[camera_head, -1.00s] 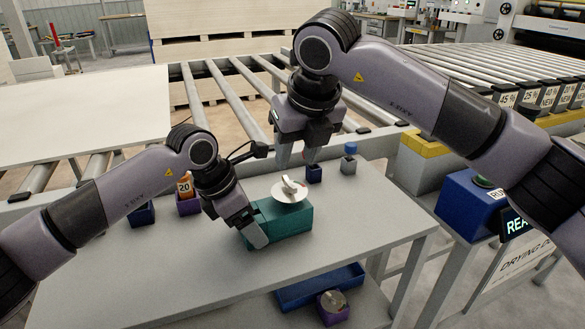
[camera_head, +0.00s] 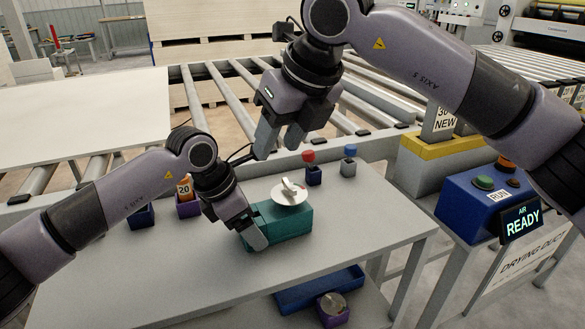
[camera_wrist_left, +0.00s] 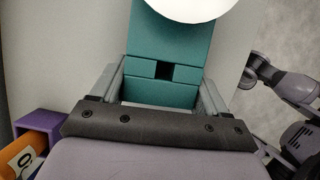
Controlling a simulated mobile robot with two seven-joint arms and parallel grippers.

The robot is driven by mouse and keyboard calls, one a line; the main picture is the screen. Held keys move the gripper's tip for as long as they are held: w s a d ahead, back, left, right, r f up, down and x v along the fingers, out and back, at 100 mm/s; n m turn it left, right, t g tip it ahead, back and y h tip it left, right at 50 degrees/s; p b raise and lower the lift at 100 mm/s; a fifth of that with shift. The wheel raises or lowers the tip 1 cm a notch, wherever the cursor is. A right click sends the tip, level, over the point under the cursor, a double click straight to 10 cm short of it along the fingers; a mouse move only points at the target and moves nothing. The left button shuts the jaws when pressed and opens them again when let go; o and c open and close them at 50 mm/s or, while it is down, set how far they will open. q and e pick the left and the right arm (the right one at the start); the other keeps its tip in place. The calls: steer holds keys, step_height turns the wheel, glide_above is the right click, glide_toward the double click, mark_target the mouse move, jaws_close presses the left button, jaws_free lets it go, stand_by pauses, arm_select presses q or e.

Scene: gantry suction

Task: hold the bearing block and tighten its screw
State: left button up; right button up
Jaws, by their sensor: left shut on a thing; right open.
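The teal bearing block (camera_head: 292,226) sits on the grey table. A white disc (camera_head: 284,199) lies on top of it, with a pale wing-shaped piece (camera_head: 291,186) standing on the disc; I cannot tell whether that is the screw's head. My left gripper (camera_head: 252,232) is shut on the block's near left end. In the left wrist view its fingers flank the teal block (camera_wrist_left: 172,45), which shows a small dark square slot, and the white disc (camera_wrist_left: 190,7) is cut off at the top. My right gripper (camera_head: 277,146) is open and empty, above and behind the block, apart from it.
A red-knobbed item (camera_head: 314,172) and a blue-knobbed item (camera_head: 349,163) stand in holders at the table's back. A purple holder (camera_head: 188,205) with an orange item labelled 20 is left. A blue tray (camera_head: 305,297) lies below. The table front (camera_head: 165,275) is clear.

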steer(key=s+a+r+n+g+y, duration=0.55)
steer(key=s+a+n+y, duration=0.35)
steer(key=s+a+y, duration=0.3)
steer(key=r+m+t+y, duration=0.2)
steer(key=t, duration=0.1)
steer(key=m+t+h, duration=0.9)
steer(key=t+h, duration=0.2)
steer(key=h, duration=0.2)
glide_toward(290, 183)
steer(key=x, duration=1)
steer(key=shift+w+a, duration=0.1)
steer(key=shift+w, duration=0.1)
jaws_close()
